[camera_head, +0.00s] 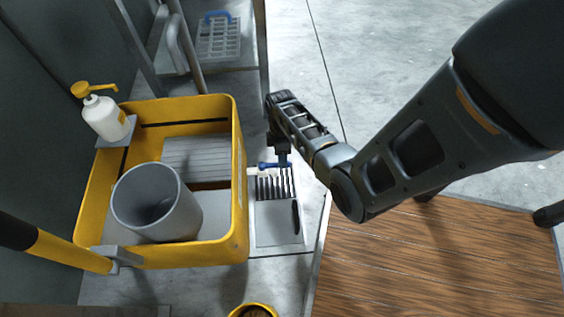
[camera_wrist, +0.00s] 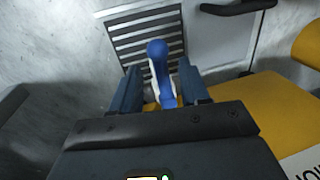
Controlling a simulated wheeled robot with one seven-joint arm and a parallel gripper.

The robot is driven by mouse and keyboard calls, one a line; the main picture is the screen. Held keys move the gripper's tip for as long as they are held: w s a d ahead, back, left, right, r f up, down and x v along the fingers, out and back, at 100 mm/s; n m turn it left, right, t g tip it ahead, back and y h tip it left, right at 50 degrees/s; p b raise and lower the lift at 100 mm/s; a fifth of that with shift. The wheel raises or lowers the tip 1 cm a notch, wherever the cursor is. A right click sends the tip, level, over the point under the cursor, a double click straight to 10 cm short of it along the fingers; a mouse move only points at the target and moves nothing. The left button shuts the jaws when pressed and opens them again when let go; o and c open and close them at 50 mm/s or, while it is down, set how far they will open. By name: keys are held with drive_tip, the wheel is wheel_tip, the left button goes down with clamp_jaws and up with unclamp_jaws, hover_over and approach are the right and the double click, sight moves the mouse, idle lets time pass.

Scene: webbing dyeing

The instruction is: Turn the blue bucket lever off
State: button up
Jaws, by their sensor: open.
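The blue lever (camera_head: 272,164) sticks out beside the right wall of a yellow tub, above a grey vented panel (camera_head: 279,222). My gripper (camera_head: 281,150) is right at the lever, seen from behind in the head view, where my wrist partly covers it. In the wrist view, the lever (camera_wrist: 158,62) with its rounded end lies between the two fingers of my open gripper (camera_wrist: 159,78). A gap shows between the lever's upper part and each finger. Contact lower down is hard to tell.
The yellow tub (camera_head: 242,215) holds a grey bucket (camera_head: 160,205). A white pump bottle (camera_head: 105,118) stands at its left corner. A wire rack with a blue handle (camera_head: 217,38) lies behind. A wooden platform (camera_head: 440,255) is at the lower right; grey floor (camera_head: 370,50) is open behind.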

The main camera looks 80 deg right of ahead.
drive_tip(key=shift+a+f+b, duration=0.2)
drive_tip(key=shift+f+b, duration=0.1)
drive_tip(key=shift+f, duration=0.7)
clamp_jaws()
